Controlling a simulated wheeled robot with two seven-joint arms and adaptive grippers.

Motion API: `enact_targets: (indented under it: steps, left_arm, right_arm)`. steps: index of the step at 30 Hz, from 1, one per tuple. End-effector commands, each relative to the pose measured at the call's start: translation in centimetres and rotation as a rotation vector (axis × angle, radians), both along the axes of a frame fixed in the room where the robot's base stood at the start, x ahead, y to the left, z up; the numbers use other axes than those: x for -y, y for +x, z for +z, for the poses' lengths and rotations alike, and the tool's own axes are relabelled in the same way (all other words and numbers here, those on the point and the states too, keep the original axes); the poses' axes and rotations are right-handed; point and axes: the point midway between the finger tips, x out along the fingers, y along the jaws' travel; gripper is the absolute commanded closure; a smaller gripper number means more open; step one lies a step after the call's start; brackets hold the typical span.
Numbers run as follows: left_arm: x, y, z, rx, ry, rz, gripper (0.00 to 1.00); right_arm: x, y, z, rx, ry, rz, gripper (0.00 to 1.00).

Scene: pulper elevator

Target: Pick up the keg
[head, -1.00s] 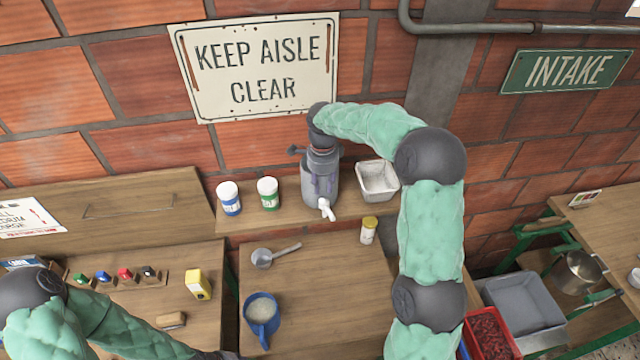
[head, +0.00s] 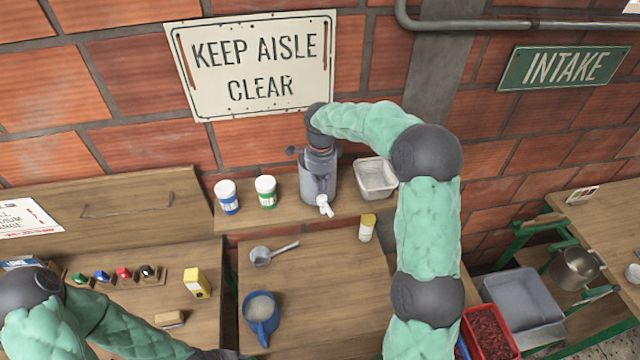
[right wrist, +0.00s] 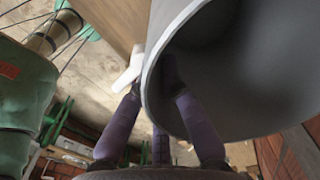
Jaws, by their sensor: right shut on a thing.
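The keg (head: 309,188) is a grey metal cylinder with a white spigot at its front. It stands upright at the wooden wall shelf; I cannot tell whether its base is clear of the board. My right gripper (head: 319,168) comes down on it from above and is shut on its upper wall. In the right wrist view the keg (right wrist: 155,75) shows its open rim, with one finger inside the mouth and another outside near the spigot (right wrist: 130,72). My left arm runs along the bottom left edge of the head view, and its fingers are out of the picture.
On the shelf (head: 262,222), two white-lidded jars (head: 227,197) stand left of the keg and a pale metal bin (head: 376,179) close at its right. Below are a yellow-lidded jar (head: 367,228), a scoop (head: 262,257) and a blue jug (head: 262,312). The brick wall is close behind.

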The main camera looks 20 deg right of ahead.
Motion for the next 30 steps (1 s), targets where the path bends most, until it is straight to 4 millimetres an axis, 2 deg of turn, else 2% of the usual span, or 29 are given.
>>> enact_targets:
  steps: [8, 20, 30]
  left_arm:
    - [0.0, 0.0, -1.1, 0.0, 0.0, 0.0, 0.6]
    - [0.0, 0.0, -2.4, 0.0, 0.0, 0.0, 0.6]
    - [0.0, 0.0, -3.6, 0.0, 0.0, 0.0, 0.6]
  right_arm:
    - [0.0, 0.0, 3.1, 0.008, -0.001, 0.0, 1.0]
    - [-1.5, -4.9, 9.0, 0.007, 0.0, 0.001, 1.0]
    - [-2.9, -9.8, 11.1, 0.005, 0.001, 0.0, 1.0]
